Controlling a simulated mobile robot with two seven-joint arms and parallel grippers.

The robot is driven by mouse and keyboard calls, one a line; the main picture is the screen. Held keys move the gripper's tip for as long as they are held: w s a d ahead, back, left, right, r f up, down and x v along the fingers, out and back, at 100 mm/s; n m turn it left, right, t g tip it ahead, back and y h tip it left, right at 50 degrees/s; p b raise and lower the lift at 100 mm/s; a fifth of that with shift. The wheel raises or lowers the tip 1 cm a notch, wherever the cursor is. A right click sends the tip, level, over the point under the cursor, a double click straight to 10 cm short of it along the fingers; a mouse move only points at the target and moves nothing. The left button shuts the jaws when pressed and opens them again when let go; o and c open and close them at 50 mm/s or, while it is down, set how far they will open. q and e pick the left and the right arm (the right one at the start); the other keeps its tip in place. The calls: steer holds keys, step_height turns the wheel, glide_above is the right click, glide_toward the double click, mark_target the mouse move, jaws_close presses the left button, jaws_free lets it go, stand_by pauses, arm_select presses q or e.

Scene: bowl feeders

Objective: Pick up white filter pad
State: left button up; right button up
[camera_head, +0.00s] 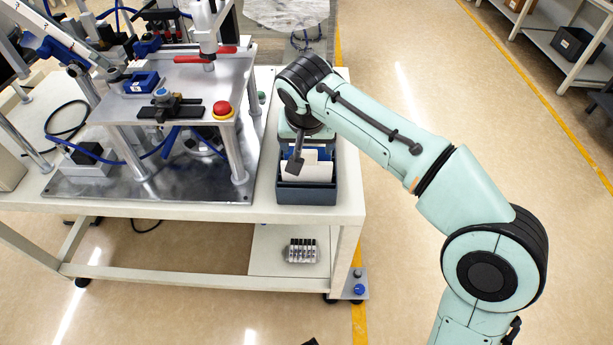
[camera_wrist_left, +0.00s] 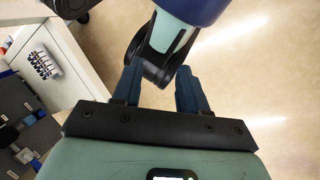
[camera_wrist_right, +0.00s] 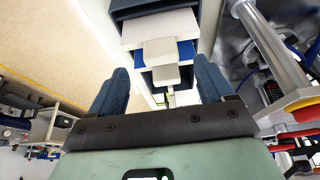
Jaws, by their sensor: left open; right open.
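White filter pads (camera_head: 312,172) stand in a dark blue-grey bin (camera_head: 308,196) at the right end of the table, with a blue piece among them. In the right wrist view, white pads (camera_wrist_right: 160,25) and the blue piece (camera_wrist_right: 186,52) show ahead of the fingers. My right gripper (camera_wrist_right: 161,88) is open and empty, with the nearest white piece (camera_wrist_right: 166,75) showing between its fingers; contact cannot be told. In the head view the right gripper (camera_head: 296,160) is at the bin, mostly hidden by its own wrist. My left gripper (camera_wrist_left: 160,86) is open and empty, away from the bin.
A metal fixture plate (camera_head: 190,85) with a red button (camera_head: 222,109) and red-handled clamp stands left of the bin. The white table (camera_head: 150,208) has a lower shelf holding a small rack (camera_head: 301,251). Open floor lies to the right.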

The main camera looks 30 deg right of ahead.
mark_target(307, 152)
steer(key=b+x, duration=0.1)
steer(key=x, duration=0.3)
steer(key=shift+w+f, duration=0.15)
steer(key=shift+f, duration=0.2)
steer(key=c, duration=1.4)
arm_select(q)
steer(key=shift+w+a+f+t, duration=0.2)
steer(key=shift+w+a+f, duration=0.05)
steer(key=shift+w+f, duration=0.3)
steer(key=shift+w+a+f+t, duration=0.25)
steer(key=shift+w+f, duration=0.15)
steer(key=shift+w, duration=0.2)
arm_select(e)
steer(key=shift+r, duration=0.1)
steer(key=shift+r, duration=0.1)
